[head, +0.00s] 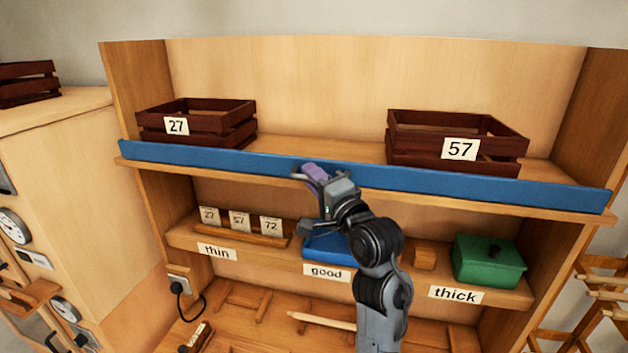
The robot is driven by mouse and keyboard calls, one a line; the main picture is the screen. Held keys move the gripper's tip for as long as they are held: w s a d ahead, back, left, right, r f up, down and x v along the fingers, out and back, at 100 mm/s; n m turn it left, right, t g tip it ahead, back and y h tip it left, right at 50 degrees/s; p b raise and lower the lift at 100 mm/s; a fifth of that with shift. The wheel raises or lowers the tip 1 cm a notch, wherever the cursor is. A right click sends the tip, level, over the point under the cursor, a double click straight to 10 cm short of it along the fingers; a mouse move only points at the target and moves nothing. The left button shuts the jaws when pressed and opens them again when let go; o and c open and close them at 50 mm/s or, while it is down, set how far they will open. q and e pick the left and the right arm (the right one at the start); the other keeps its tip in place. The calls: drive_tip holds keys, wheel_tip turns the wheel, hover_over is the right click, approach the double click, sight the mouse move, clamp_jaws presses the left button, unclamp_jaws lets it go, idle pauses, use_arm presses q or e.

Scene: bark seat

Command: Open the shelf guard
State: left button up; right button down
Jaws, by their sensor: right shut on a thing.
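The shelf guard (240,163) is a long blue board along the front edge of the upper shelf. It stands upright, in front of two crates. A small purple piece (316,173) shows at the guard's middle; it looks like a handle, but how it joins the board is hidden by my gripper. My right gripper (314,177) is shut on the purple piece, with its arm coming up from below. My left gripper is not in view.
Dark slatted crates marked 27 (215,120) and 57 (420,126) stand behind the guard. The lower shelf holds a card rack (238,232), a blue object (322,241) partly behind my arm, and a green lidded box (487,264). A cabinet (75,150) stands left.

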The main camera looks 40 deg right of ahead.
wheel_tip(320, 180, down, 7)
drive_tip(key=n+y+b, duration=1.8)
drive_tip(key=n+y, duration=0.3)
drive_tip(key=n, duration=0.8)
drive_tip(key=shift+g+y, duration=0.3)
drive_tip(key=shift+y, duration=0.1)
drive_tip(key=shift+n+g+y, duration=0.3)
drive_tip(key=shift+n+g, duration=0.1)
drive_tip(key=c, duration=1.2)
unclamp_jaws()
drive_tip(key=shift+o, duration=0.3)
